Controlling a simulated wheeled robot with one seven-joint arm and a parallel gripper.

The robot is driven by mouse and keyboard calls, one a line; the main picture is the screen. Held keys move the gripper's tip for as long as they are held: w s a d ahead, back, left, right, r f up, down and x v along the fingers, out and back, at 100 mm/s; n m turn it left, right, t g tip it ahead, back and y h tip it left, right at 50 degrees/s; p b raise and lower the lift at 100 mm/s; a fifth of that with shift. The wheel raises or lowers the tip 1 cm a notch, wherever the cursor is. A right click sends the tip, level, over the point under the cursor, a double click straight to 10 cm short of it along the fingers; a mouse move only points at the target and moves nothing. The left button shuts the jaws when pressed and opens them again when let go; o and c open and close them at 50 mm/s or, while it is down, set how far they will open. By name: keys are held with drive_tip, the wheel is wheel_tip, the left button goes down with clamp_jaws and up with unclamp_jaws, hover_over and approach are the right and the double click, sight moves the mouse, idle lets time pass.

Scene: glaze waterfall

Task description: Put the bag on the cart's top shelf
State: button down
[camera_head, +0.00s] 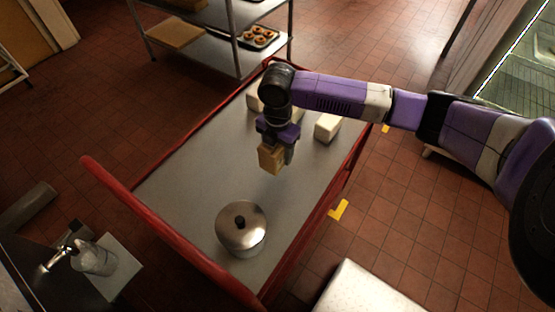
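The red cart has a grey top shelf (185,180) in the middle of the head view. My gripper (277,146) hangs down over the shelf, between the pot and the pale blocks. It is shut on a small tan bag (270,159), and a dark finger shows along the bag's right side. The bag is upright over the shelf. From this angle I cannot tell whether its base touches the shelf or is a little above it.
A lidded metal pot (241,229) stands on the shelf's near part. A cream block (327,127) stands right of my gripper; other pale blocks (254,97) are partly hidden behind my arm. Bare shelf lies left of the bag. A metal rack (213,50) stands behind the cart.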

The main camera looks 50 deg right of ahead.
sight(277, 150)
drive_tip(key=shift+f, duration=2.25)
drive_tip(key=shift+f, duration=0.25)
drive_tip(key=shift+c, duration=2.4)
unclamp_jaws()
drive_tip(key=shift+r, duration=0.1)
wheel_tip(277, 150, up, 12)
drive_tip(key=shift+r, duration=0.15)
